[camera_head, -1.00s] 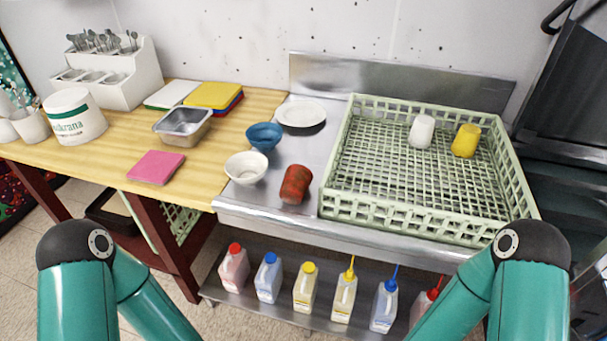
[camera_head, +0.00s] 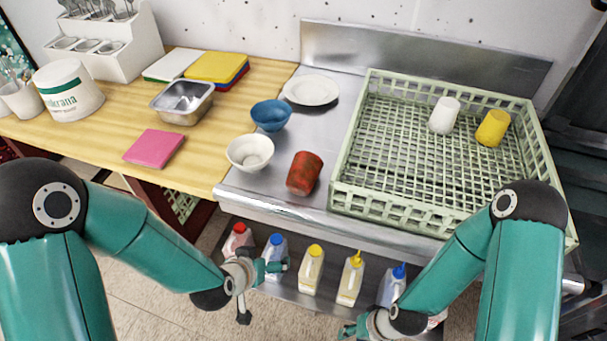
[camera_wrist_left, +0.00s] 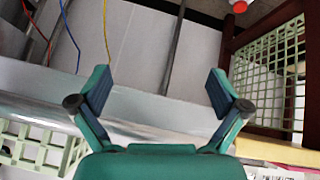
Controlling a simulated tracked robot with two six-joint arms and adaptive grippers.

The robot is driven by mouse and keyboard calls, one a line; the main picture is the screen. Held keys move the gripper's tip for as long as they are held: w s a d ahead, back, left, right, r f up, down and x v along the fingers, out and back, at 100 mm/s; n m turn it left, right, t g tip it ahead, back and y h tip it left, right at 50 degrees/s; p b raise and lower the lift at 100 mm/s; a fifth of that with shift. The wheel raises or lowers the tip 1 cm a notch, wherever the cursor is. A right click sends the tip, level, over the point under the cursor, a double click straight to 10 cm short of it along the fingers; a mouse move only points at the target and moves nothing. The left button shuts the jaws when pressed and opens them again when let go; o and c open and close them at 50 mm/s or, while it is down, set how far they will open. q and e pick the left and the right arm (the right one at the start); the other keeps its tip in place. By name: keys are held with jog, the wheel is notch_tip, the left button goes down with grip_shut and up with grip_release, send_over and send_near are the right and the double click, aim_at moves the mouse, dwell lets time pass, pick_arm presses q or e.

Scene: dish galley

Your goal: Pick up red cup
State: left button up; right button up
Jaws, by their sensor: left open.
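The red cup (camera_head: 304,173) stands on the steel counter near its front edge, left of the green rack. It is reddish with dark mottling. My left gripper (camera_head: 279,265) is below and in front of the counter edge, in front of the lower shelf, apart from the cup. In the left wrist view its two fingers (camera_wrist_left: 155,92) are spread wide with nothing between them. My right gripper (camera_head: 352,330) is low near the bottom edge of the head view, apart from the cup; its fingers are too small to judge. The cup does not show in the left wrist view.
A white bowl (camera_head: 250,153), blue bowl (camera_head: 271,115) and white plate (camera_head: 311,90) are left of and behind the cup. The green rack (camera_head: 345,203) holds a white cup (camera_head: 444,115) and yellow cup (camera_head: 493,127). Bottles (camera_head: 312,268) stand on the shelf below.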

aim_at(297, 182)
pick_arm(q)
jog(key=w+d+r+m+t+h, duration=0.1)
jog(key=w+d+r+t, duration=0.15)
jog(key=r, duration=0.55)
jog(key=w+d+r+m+t, duration=0.1)
jog(key=w+d+r+t, duration=0.15)
jog(key=r, duration=0.65)
jog(key=p+x, duration=0.1)
jog(key=x, duration=0.8)
jog(key=shift+w+d+f+p, duration=0.1)
jog(key=shift+w+d+p, duration=0.1)
jog(key=shift+p, duration=0.2)
jog(key=shift+w+f, duration=0.2)
jog(key=shift+w, duration=0.25)
jog(key=p+x, duration=0.1)
jog(key=x, duration=0.1)
jog(key=p+x, duration=0.1)
jog(key=x, duration=0.1)
jog(key=shift+w+d+r, duration=0.1)
jog(key=shift+w, duration=0.25)
jog(key=shift+w+d, duration=0.1)
jog(key=shift+w, duration=0.15)
jog(key=shift+c, duration=0.3)
jog(key=c, duration=1)
